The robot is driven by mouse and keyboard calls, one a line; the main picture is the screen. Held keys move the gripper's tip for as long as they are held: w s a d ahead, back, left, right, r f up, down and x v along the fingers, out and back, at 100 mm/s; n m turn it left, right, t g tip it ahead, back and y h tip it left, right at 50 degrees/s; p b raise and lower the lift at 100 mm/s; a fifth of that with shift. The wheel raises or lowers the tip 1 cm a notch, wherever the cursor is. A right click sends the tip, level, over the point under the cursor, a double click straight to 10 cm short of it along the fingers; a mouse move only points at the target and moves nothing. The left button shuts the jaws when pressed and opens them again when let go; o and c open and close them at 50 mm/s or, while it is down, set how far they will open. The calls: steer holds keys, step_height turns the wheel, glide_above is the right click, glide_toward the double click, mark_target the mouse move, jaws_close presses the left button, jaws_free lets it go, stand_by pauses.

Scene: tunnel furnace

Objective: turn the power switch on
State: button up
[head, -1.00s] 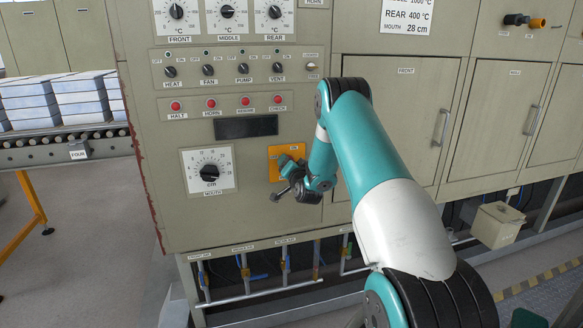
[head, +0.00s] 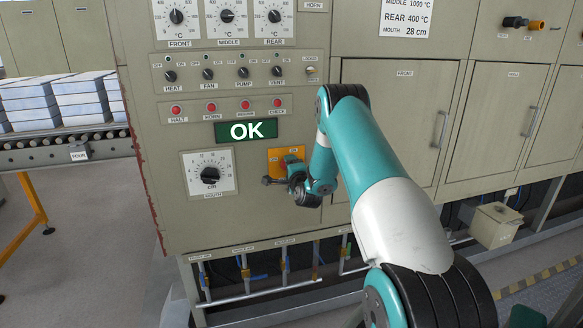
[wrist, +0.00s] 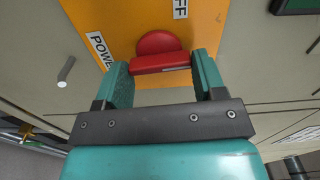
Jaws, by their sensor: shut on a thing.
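The power switch is a red rotary knob (wrist: 160,45) on an orange plate (head: 280,160), low on the furnace's panel. My gripper (wrist: 161,62) is shut on the red knob, with one teal finger on each side of it in the wrist view. Labels reading "POWE" and "FF", both partly cut off, show on the plate there. In the head view my gripper (head: 291,184) is against the plate and hides the knob. The display (head: 246,131) above the plate is lit green and reads "OK".
The mouth dial (head: 209,173) is left of the plate. A row of red buttons (head: 211,107) and a row of black switches (head: 208,73) are above the display. Pipes with blue-handled valves (head: 247,274) run below the panel.

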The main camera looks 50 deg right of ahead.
steer(key=shift+s+d+f+m, duration=0.1)
steer(key=shift+s+d+m, duration=0.1)
steer(key=shift+m, duration=0.4)
steer(key=o, duration=0.8)
steer(key=shift+o, duration=0.6)
steer(key=shift+w+a, duration=0.1)
steer(key=shift+a, duration=0.05)
steer(key=b+v, duration=1.7)
steer(key=shift+a, duration=0.2)
steer(key=shift+a, duration=0.1)
